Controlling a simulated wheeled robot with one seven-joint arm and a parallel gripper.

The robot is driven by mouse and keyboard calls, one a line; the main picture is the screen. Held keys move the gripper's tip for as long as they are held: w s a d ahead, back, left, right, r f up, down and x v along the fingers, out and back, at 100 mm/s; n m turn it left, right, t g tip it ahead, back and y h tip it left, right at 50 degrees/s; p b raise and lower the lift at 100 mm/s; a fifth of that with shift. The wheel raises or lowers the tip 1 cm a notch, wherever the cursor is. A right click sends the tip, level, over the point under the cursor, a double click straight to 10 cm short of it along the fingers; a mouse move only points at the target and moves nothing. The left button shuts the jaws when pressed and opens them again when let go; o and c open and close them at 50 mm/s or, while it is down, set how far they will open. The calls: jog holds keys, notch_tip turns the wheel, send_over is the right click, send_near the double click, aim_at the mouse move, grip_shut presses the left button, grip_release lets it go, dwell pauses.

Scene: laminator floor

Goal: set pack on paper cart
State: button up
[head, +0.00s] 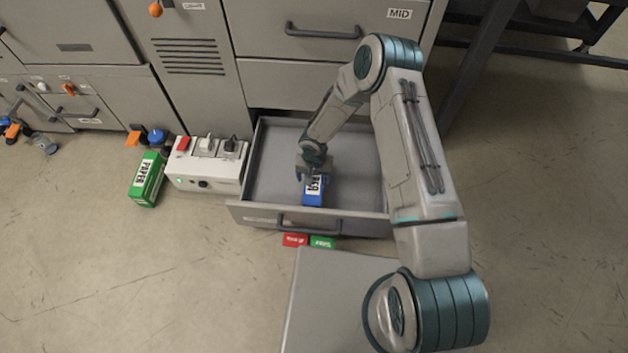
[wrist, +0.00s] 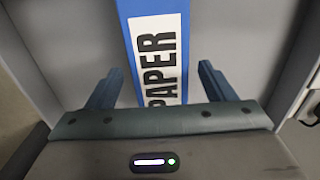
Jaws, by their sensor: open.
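A blue pack (head: 314,190) with a white label lies in the open grey drawer (head: 262,165). The label reads PAPER on the same pack in the wrist view (wrist: 157,50). My gripper (head: 312,172) is inside the drawer, over the pack. In the wrist view my gripper (wrist: 160,85) is open, with one finger on each side of the pack and gaps between. My gripper hides part of the pack in the head view. No paper cart can be made out in either view.
A green PAPER pack (head: 147,180) stands on the floor at left, beside a white switch box (head: 205,165). Red (head: 293,240) and green (head: 322,243) tags lie before the drawer. Grey cabinets (head: 340,80) stand behind. Floor at lower left is clear.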

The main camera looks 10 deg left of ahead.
notch_tip(320, 180, up, 6)
jog(key=shift+r+p, duration=0.25)
jog(key=shift+p, duration=0.55)
jog(key=shift+w+d+r, duration=0.1)
jog(key=shift+r, duration=0.15)
jog(key=d+r+h, duration=0.1)
jog(key=d+r, duration=0.4)
jog(key=r, duration=0.3)
jog(key=d+r+t, duration=0.1)
jog(key=d+r, duration=0.4)
jog(key=r, duration=0.3)
jog(key=d+r+h, duration=0.1)
jog(key=d+r, duration=0.4)
jog(key=r, duration=0.3)
jog(key=s+d+r+y, duration=0.1)
jog(key=s+d+r, duration=0.3)
jog(key=s+r, duration=0.4)
jog(key=s+d+r+y, duration=0.1)
jog(key=s+d+r, duration=0.2)
jog(key=s+r, duration=0.4)
jog(key=s, duration=0.3)
jog(key=shift+s+d+r, duration=0.35)
